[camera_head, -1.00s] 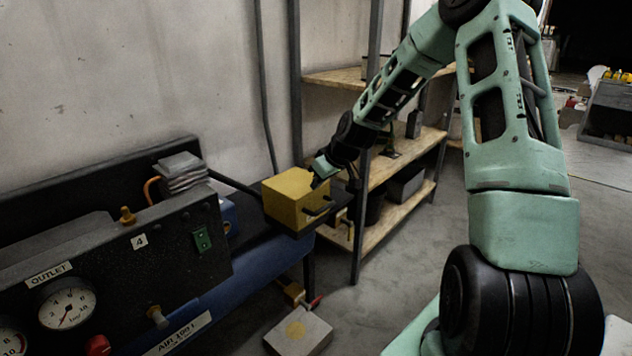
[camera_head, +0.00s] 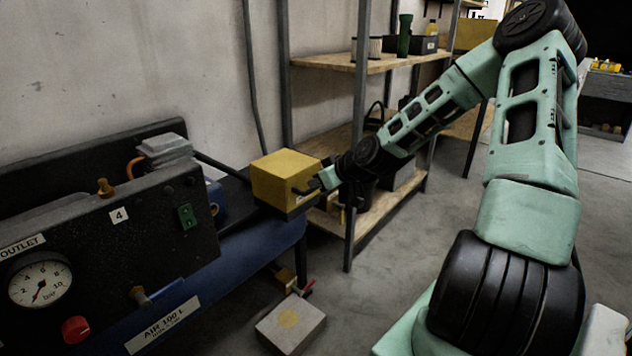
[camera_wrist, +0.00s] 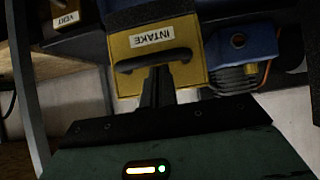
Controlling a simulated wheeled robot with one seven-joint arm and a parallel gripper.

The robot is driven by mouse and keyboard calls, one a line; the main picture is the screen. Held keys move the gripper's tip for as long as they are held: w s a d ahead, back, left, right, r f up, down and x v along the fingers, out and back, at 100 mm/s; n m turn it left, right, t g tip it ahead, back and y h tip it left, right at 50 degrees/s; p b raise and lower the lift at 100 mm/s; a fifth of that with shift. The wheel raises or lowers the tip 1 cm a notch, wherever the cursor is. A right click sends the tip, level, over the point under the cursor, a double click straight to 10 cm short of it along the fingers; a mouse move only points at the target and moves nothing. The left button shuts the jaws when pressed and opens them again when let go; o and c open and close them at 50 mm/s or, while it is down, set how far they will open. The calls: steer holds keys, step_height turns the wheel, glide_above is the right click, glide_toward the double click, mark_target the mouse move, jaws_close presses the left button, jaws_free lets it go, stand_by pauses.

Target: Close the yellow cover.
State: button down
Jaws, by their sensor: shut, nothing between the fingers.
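The yellow cover (camera_head: 287,176) is a box-like piece at the right end of the blue air tank, with a dark handle on its front. In the wrist view its yellow face (camera_wrist: 190,72) carries an INTAKE label and a black bar handle (camera_wrist: 152,59). My gripper (camera_head: 308,186) is shut and empty, in front of the cover beside the handle. In the wrist view its dark fingers (camera_wrist: 157,88) point at the face just below the handle and hide part of it. I cannot tell whether they touch it, or whether the cover is fully closed.
A smaller VENT block (camera_wrist: 70,17) sits beside the cover. The black gauge panel (camera_head: 110,240) and blue tank (camera_head: 255,234) lie left. Wooden shelves (camera_head: 325,62) stand behind my arm. A pale block (camera_head: 291,324) lies on the floor, which is clear to its right.

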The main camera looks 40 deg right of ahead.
steer(key=shift+s+f+b, duration=0.15)
steer(key=shift+s+f, duration=0.2)
steer(key=shift+f, duration=0.3)
steer(key=shift+s+f+b, duration=0.15)
steer(key=shift+s+f, duration=0.2)
steer(key=shift+f, duration=0.25)
steer(key=w+r+p+v, duration=0.1)
steer(key=p+v, duration=0.6)
steer(key=v, duration=1)
steer(key=shift+r, duration=0.55)
steer(key=shift+s+a, duration=0.1)
steer(key=shift+a, duration=0.05)
